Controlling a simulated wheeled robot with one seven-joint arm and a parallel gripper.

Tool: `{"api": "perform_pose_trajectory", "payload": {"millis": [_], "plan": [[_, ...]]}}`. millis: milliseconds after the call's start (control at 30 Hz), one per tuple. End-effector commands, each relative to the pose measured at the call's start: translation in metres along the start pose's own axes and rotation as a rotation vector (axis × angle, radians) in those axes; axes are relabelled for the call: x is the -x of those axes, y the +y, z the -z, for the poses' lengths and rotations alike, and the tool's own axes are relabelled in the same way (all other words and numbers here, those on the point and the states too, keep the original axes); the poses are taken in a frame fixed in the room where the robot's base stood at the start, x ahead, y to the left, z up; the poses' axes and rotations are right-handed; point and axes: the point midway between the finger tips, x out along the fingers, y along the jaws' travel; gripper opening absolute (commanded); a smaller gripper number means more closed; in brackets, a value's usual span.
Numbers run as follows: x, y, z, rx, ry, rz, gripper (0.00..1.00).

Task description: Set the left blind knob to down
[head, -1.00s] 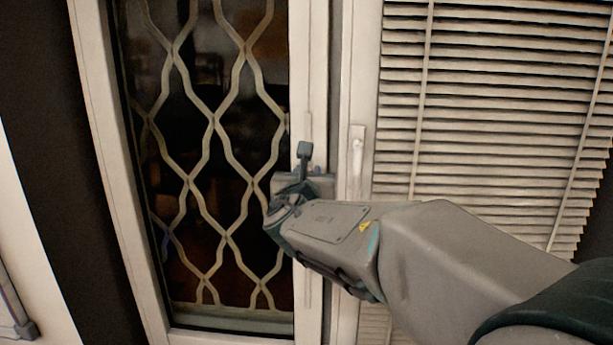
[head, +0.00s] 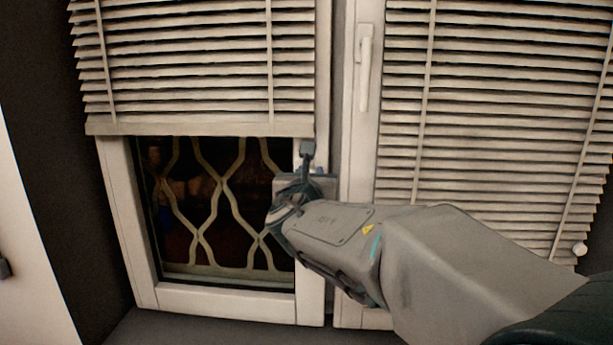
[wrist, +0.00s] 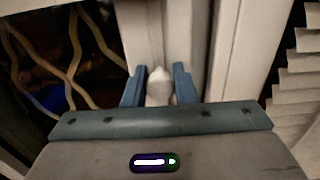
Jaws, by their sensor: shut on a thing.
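The left blind (head: 200,75) covers the upper part of the left window, its bottom rail (head: 200,127) a little above mid-picture in the head view. The left blind knob (wrist: 158,88) is a small white piece between my blue fingers in the wrist view, in front of the window frame. My gripper (head: 300,185) is shut on it, just right of the left window's glass and below the rail. In the head view the knob is hidden by my gripper.
A window handle (head: 365,68) is on the frame above and right of my gripper.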

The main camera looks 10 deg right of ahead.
Motion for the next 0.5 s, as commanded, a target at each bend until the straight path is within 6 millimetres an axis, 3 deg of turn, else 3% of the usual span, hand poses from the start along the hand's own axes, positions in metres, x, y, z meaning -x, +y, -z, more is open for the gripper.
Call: {"api": "perform_pose_trajectory", "payload": {"millis": [33,500], "plan": [[0.000,0.000,0.023,-0.001,0.003,-0.001,0.00],[0.000,0.001,0.113,0.000,0.002,-0.002,0.00]]}}
